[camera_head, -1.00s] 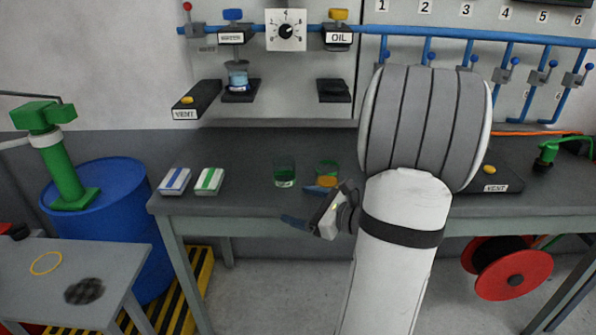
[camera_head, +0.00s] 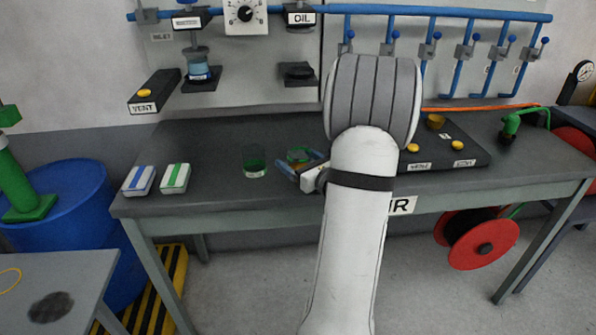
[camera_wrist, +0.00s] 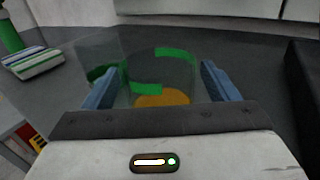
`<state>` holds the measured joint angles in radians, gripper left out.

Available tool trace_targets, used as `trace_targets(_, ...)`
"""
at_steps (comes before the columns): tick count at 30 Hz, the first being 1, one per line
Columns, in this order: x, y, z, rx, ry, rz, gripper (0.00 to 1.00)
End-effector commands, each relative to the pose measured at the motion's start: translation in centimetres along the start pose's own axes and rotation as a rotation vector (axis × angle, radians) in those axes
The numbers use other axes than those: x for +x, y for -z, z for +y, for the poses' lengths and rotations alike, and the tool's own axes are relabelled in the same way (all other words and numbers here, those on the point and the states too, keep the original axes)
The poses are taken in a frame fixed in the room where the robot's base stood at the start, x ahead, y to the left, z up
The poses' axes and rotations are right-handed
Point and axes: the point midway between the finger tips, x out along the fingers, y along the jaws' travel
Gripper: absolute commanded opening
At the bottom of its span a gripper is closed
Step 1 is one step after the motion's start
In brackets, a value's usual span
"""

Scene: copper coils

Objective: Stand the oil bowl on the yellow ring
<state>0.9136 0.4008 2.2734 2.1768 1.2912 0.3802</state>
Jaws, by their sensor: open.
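A clear glass bowl with a green band and amber contents (camera_wrist: 162,98) stands on the workbench; it also shows in the head view (camera_head: 299,154). A second clear bowl with dark green contents (camera_head: 255,170) stands to its left, and behind it in the wrist view (camera_wrist: 98,72). Neither bowl's own label is readable. My gripper (camera_wrist: 158,88) is open, with one blue finger on each side of the amber bowl; whether they touch it is unclear. It also shows in the head view (camera_head: 300,168). The yellow ring (camera_head: 8,280) lies on the low table, cut by the left picture edge.
The low grey table (camera_head: 75,268) also bears a dark round patch (camera_head: 52,306). Blue-striped (camera_head: 138,180) and green-striped (camera_head: 175,178) blocks lie on the workbench (camera_head: 215,135). An empty black holder (camera_head: 298,74) hangs under the OIL label. A blue drum (camera_head: 75,205) stands at left.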

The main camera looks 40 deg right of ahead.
Motion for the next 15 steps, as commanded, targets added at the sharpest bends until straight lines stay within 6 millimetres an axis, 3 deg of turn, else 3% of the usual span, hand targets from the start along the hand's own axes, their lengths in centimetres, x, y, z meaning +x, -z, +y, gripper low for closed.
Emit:
trace_targets(8, 0.36, -0.01, 0.03, 0.0, 0.0, 0.0, 0.8)
trace_targets(15, 0.35, -0.02, 0.06, -0.001, -0.001, 0.0, 0.6)
